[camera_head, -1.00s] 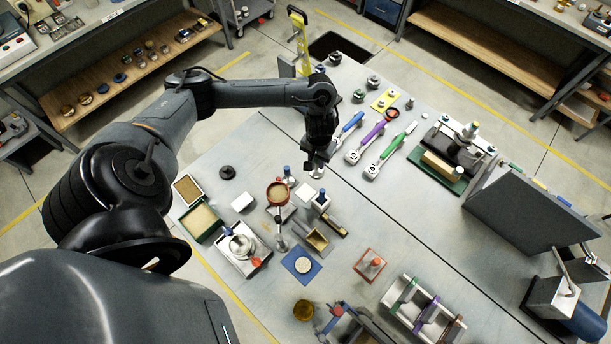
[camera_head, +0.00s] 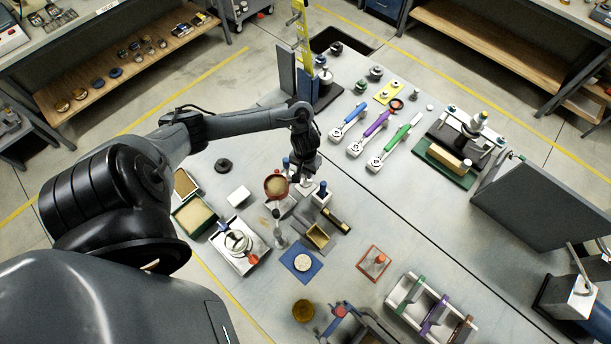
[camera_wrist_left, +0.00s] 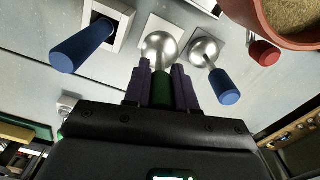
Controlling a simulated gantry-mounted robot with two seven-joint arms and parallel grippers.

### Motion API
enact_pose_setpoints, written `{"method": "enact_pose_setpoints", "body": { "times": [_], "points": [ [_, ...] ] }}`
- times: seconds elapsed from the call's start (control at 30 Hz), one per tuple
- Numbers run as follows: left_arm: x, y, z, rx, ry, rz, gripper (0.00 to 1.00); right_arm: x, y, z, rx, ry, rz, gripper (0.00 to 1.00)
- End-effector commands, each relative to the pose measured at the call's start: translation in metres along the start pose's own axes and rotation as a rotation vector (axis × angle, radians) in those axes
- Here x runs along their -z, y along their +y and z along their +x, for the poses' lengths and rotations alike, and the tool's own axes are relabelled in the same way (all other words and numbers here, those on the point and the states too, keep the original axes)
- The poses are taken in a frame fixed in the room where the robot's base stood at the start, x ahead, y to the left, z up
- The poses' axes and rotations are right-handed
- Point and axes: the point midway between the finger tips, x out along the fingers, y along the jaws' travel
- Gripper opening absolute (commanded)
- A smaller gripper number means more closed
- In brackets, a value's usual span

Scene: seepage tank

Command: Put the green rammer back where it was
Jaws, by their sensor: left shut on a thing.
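My left gripper (camera_head: 303,182) points down over the table among small tools in the head view. It is shut on the green rammer, whose green handle (camera_wrist_left: 160,92) shows between the dark fingers in the left wrist view. The rammer's silver head (camera_wrist_left: 159,46) lies beyond the fingertips, in front of a pale square plate (camera_wrist_left: 163,22); whether they touch I cannot tell. The gripper hides most of the rammer in the head view. Blue-handled tools stand on both sides in the wrist view, left (camera_wrist_left: 82,48) and right (camera_wrist_left: 224,88). My right gripper is not in view.
A red-rimmed sand bowl (camera_head: 276,187) is close left of the gripper. A blue-handled tool (camera_head: 322,189) and an open metal mould (camera_head: 318,236) are close right and below. Coloured-handled tools (camera_head: 376,125) lie farther back. The table's middle right is fairly clear.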

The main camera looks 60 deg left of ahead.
Motion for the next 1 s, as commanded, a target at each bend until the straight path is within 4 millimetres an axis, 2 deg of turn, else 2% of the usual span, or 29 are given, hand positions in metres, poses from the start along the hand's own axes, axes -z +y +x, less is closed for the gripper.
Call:
{"method": "enact_pose_setpoints", "body": {
  "times": [0.33, 0.77, 0.8, 0.93, 1.0],
  "points": [
    [0.0, 0.0, 0.035, 0.0, 0.0, -0.001, 0.0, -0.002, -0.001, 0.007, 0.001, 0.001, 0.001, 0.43],
    [0.0, 0.0, 0.039, 0.0, 0.0, 0.0, 0.0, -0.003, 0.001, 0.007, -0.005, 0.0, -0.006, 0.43],
    [0.0, 0.0, 0.04, 0.0, -0.001, 0.001, 0.29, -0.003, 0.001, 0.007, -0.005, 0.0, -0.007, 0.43],
    [-0.001, 0.0, 0.04, 0.0, -0.001, 0.001, 0.48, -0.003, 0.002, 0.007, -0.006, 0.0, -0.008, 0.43],
    [-0.001, 0.0, 0.04, 0.0, -0.001, 0.001, 0.51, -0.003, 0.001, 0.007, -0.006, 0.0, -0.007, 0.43]
  ]
}}
